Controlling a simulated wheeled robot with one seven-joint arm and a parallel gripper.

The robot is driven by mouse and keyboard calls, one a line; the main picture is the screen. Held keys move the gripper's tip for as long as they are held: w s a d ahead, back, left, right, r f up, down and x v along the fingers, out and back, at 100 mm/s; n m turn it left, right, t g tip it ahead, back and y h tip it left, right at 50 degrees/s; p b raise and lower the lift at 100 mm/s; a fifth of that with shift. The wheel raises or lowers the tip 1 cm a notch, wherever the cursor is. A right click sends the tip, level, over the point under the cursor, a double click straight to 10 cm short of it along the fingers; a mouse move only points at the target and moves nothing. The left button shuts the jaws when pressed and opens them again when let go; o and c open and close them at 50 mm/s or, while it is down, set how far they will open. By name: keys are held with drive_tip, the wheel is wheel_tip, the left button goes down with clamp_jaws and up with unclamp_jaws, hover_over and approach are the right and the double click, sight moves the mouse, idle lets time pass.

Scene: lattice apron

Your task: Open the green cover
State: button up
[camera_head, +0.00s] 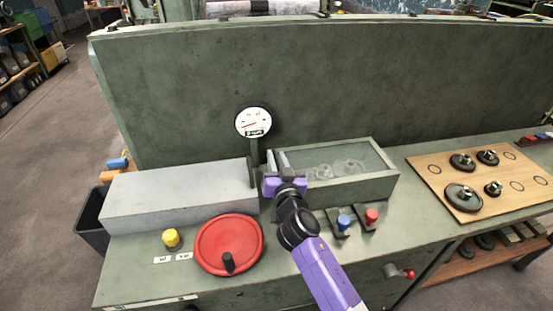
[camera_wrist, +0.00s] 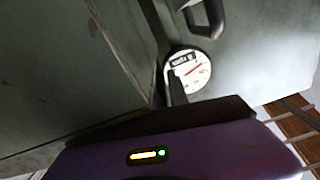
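The green cover appears to be the green-framed box top with a clear window (camera_head: 379,181), right of the gauge on the green bench; round parts show dimly through the window. It looks closed. My gripper (camera_head: 281,160) is at the box's left end, over its edge; I cannot tell whether it touches. Its fingertips are hard to make out, so open or shut is unclear. In the wrist view my purple gripper body fills the bottom, and a dark loop-shaped handle (camera_wrist: 218,22) shows at the top on a green surface. I cannot tell which part bears that handle.
A round gauge (camera_head: 253,122) on a dark post stands close left of my gripper. A grey block (camera_head: 175,196), red handwheel (camera_head: 245,238) and yellow button (camera_head: 170,238) are left. Blue (camera_head: 344,222) and red (camera_head: 371,216) buttons sit in front. A tall green panel (camera_head: 330,75) stands behind.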

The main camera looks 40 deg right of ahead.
clamp_jaws()
drive_tip(key=shift+a, duration=0.15)
idle(0.9)
drive_tip(key=shift+w, duration=0.1)
